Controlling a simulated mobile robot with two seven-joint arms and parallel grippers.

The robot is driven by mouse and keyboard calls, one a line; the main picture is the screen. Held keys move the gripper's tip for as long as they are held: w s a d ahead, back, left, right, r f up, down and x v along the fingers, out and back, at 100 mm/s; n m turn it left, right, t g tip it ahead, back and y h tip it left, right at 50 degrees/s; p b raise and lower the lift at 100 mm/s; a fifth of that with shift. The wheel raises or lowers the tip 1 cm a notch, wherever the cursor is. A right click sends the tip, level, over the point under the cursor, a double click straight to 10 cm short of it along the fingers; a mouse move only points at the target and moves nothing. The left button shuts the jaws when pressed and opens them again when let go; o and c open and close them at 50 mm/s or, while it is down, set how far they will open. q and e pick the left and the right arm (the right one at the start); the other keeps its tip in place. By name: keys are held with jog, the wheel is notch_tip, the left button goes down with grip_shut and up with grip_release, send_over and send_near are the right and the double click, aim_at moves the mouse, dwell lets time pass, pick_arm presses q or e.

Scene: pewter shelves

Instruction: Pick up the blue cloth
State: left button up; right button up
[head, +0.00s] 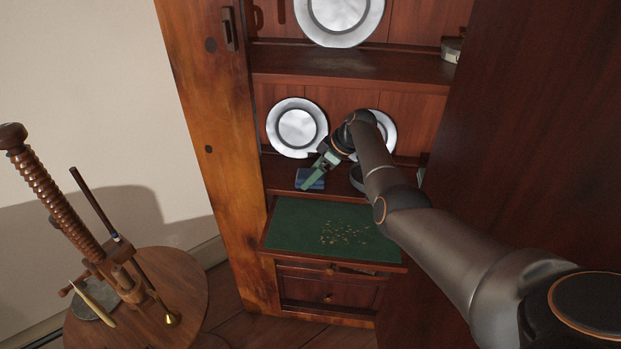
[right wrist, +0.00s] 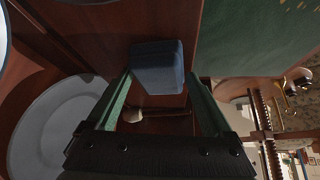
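The blue cloth (head: 317,183) is a small folded block on the cabinet's lower shelf, left of centre, partly covered by my gripper. It also shows in the right wrist view (right wrist: 158,67), at the far end of the fingers. My right gripper (head: 309,179) has green fingers and reaches down to the cloth from the right. In the right wrist view its fingertips (right wrist: 159,78) are wide apart, one on each side of the cloth. Whether they touch it is hard to tell. My left gripper is not in view.
Pewter plates (head: 297,128) lean behind the cloth on the shelf. A green pull-out board (head: 290,222) with small scattered bits juts out below. A brown door panel (head: 520,130) stands at right. A round wooden table (head: 180,285) with a wooden screw press is at lower left.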

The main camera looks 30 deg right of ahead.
aim_at(304, 172)
jog(key=c, duration=0.6)
jog(key=shift+r, duration=0.15)
jog(key=c, duration=0.4)
jog(key=shift+o, duration=0.2)
jog(key=shift+r, duration=0.35)
notch_tip(304, 172, up, 3)
jog(key=shift+f+p, duration=0.1)
jog(key=shift+p, duration=0.6)
jog(key=s+a+p, duration=0.1)
jog(key=s+a, duration=0.2)
jog(key=s+a+p, duration=0.2)
jog(key=s+a, duration=0.1)
jog(key=s, duration=0.1)
jog(key=shift+s+f, duration=0.1)
jog(key=shift+f, duration=0.05)
jog(key=s+a, duration=0.2)
jog(key=s, duration=0.1)
jog(key=s+a+p, duration=0.1)
jog(key=s+a, duration=0.2)
jog(key=shift+a, duration=0.1)
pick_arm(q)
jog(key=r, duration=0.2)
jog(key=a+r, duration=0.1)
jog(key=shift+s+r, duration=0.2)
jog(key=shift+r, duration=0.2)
pick_arm(e)
jog(key=shift+s+a, duration=0.25)
jog(key=shift+s, duration=0.05)
